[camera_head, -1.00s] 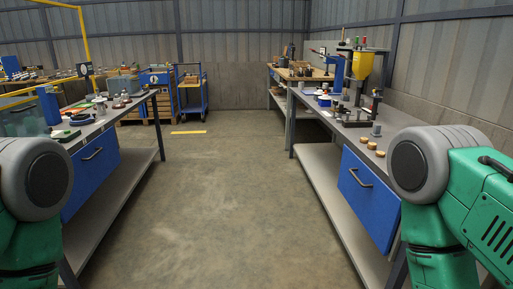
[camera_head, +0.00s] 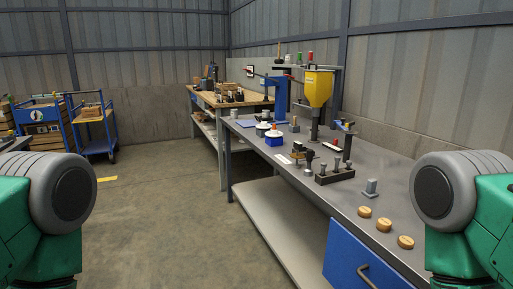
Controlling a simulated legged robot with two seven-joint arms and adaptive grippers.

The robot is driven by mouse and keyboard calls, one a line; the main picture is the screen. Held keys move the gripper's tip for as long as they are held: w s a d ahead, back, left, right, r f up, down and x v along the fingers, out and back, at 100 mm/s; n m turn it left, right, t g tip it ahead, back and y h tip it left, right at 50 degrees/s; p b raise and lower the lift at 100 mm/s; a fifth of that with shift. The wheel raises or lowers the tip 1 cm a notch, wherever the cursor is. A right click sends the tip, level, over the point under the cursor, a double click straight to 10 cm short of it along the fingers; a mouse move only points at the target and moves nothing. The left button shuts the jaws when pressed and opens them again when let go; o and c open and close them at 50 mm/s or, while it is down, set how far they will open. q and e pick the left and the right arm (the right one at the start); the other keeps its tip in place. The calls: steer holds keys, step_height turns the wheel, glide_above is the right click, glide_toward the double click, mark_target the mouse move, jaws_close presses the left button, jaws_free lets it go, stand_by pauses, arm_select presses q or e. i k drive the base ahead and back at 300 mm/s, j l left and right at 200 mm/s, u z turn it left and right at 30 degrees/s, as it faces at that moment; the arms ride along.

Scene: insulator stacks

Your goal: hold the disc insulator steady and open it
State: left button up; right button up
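A small white disc-shaped piece on a blue base (camera_head: 274,137) sits on the grey workbench (camera_head: 400,180) at the right. A similar white-topped piece (camera_head: 263,129) is just behind it. They may be disc insulators, but they are too small to tell. Neither of my grippers is in view. Only upper parts of my green and grey arms show at the lower left and lower right edges, well apart from the white pieces.
The bench also bears a yellow hopper (camera_head: 318,88), a blue press-like stand (camera_head: 281,95), a black rack with pegs (camera_head: 334,174) and three round wooden pieces, one in the middle (camera_head: 384,224). A wood-topped table (camera_head: 235,98) stands behind. A blue cart (camera_head: 93,125) is at left. The floor between (camera_head: 165,210) is clear.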

mark_target(273, 134)
steer(key=i+j+z, duration=0.35)
steer(key=i, duration=0.45)
steer(key=i+j+z, duration=0.3)
steer(key=i+j, duration=0.45)
